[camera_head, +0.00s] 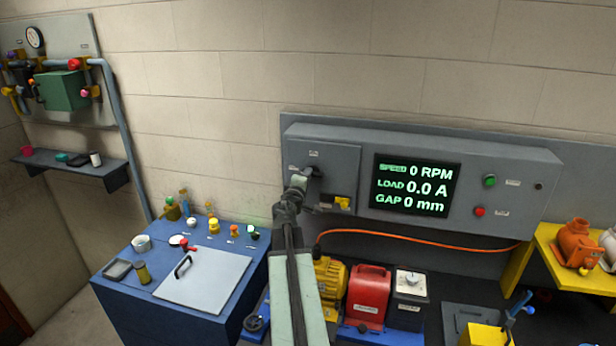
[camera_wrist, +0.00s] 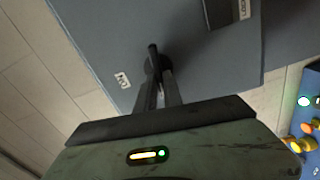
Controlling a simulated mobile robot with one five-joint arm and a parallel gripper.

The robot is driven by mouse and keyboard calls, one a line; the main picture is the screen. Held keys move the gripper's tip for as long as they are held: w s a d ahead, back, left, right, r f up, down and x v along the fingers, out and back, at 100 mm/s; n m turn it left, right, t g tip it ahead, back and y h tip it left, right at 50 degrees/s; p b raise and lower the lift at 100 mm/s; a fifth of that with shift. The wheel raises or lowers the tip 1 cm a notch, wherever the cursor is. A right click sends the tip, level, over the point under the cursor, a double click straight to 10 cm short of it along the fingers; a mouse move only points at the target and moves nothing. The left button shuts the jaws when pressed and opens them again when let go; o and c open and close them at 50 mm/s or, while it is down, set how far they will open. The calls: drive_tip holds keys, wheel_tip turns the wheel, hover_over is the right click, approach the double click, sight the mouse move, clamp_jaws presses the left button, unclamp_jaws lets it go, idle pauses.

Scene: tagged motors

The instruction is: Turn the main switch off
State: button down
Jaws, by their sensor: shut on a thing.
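The main switch (camera_head: 316,172) is a dark handle on the left part of the grey control panel (camera_head: 500,160). In the wrist view the switch handle (camera_wrist: 153,58) stands out from the grey panel face, between my fingertips. My gripper (camera_head: 303,178) reaches up to the panel from below and is shut on the handle; its fingers also show in the wrist view (camera_wrist: 157,80). My gripper hides part of the switch in the head view, and I cannot read its marked position. The panel display (camera_head: 416,187) reads 0 RPM, 0.0 A and 0 mm.
A yellow piece (camera_head: 342,202) sits on the panel just below the switch. Green (camera_head: 490,181) and red (camera_head: 479,211) buttons are at the right. A yellow motor (camera_head: 330,276) and red unit (camera_head: 368,295) stand below. A blue cabinet (camera_head: 135,300) with small items stands left.

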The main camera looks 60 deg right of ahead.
drive_tip(key=shift+a+f+n, duration=0.1)
drive_tip(key=shift+f+n, duration=0.1)
drive_tip(key=shift+n, duration=0.4)
drive_tip(key=c, duration=1.5)
unclamp_jaws()
drive_tip(key=shift+w+n, duration=0.15)
drive_tip(key=shift+n, duration=0.15)
drive_tip(key=v, duration=0.7)
drive_tip(key=shift+a+r, duration=0.1)
drive_tip(key=shift+a, duration=0.25)
